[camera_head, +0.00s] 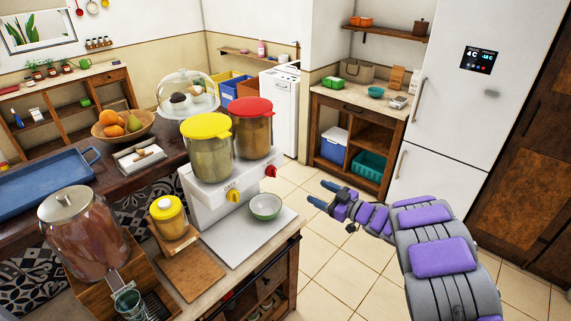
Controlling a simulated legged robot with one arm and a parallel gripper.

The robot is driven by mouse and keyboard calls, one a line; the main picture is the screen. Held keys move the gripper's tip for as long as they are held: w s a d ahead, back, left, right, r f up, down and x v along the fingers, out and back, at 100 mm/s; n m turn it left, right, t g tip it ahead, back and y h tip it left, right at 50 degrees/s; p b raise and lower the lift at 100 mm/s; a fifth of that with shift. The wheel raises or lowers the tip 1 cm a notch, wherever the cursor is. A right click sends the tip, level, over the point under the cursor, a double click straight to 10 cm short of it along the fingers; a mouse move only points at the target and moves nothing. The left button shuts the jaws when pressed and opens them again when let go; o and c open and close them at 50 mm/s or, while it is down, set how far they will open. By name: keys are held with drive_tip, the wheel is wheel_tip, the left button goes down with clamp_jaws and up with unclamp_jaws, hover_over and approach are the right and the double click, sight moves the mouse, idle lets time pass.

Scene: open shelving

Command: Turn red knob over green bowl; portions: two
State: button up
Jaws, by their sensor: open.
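A white dispenser (225,190) stands on the counter with two clear canisters, one with a yellow lid and one with a red lid. The red knob (271,171) is on the right of its front face, and a yellow knob (233,195) is on the left. The green bowl (265,206) stands upright on the white plate in front, below the red knob in the picture. The bowl looks empty. My gripper (320,193), with blue fingertips, is open and empty, to the right of the knob and bowl, apart from both.
A drink dispenser (82,235) and a small yellow-lidded jar (168,216) stand on the counter to the left. A glass dome (187,92) is behind. Tiled floor (335,245) lies between the counter's right edge and the shelf unit (355,140).

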drive_tip(key=a+y, duration=0.1)
drive_tip(key=b, duration=0.2)
approach(272, 172)
drive_tip(key=x, duration=0.8)
drive_tip(key=shift+w+f+g, duration=0.2)
drive_tip(key=shift+w+g, duration=0.1)
drive_tip(key=shift+w, duration=0.05)
drive_tip(key=shift+d, duration=0.1)
drive_tip(key=shift+c, duration=0.3)
drive_tip(key=c, duration=1)
drive_tip(key=shift+p, duration=0.3)
drive_tip(key=shift+r+p, duration=0.2)
drive_tip(key=shift+p, duration=0.55)
